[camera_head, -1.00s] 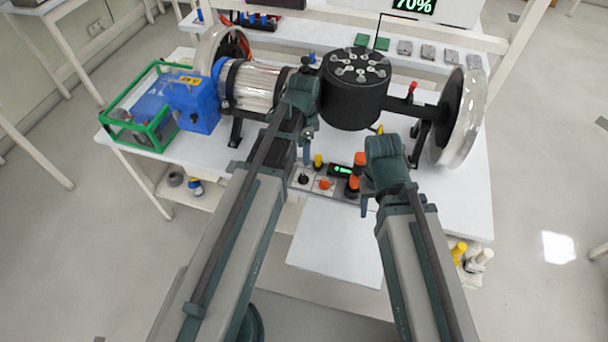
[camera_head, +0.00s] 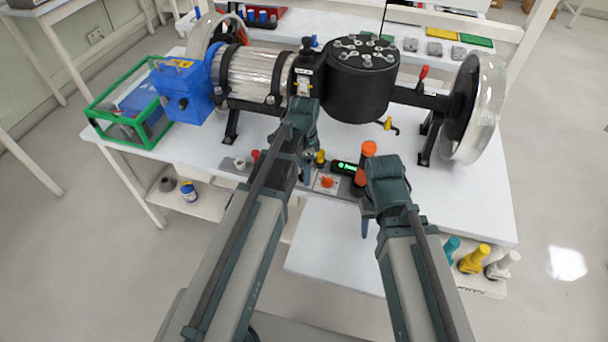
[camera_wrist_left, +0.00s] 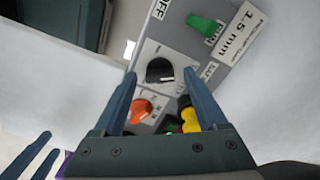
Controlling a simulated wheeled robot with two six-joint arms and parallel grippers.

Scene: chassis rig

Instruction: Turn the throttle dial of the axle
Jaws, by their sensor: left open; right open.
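A black dial (camera_wrist_left: 159,70) sits on a white plate of the control panel (camera_wrist_left: 228,42). It shows between the fingertips of my left gripper (camera_wrist_left: 160,76) in the left wrist view. The gripper is open, and I cannot tell whether it touches the dial. In the head view my left gripper (camera_head: 305,172) hides this dial. An orange knob (camera_wrist_left: 141,110) is beside it and also shows in the head view (camera_head: 327,182). My right gripper (camera_head: 366,224) is at the table's front edge, right of the panel. Its open, empty fingers show in the left wrist view (camera_wrist_left: 30,155).
A yellow knob (camera_wrist_left: 189,117) and a green knob (camera_wrist_left: 205,26) are near the dial. A lit display (camera_head: 345,168) and an orange-topped post (camera_head: 364,165) stand right of it. The black cylinder (camera_head: 358,95) and wheel (camera_head: 477,108) rise behind. The right table front is clear.

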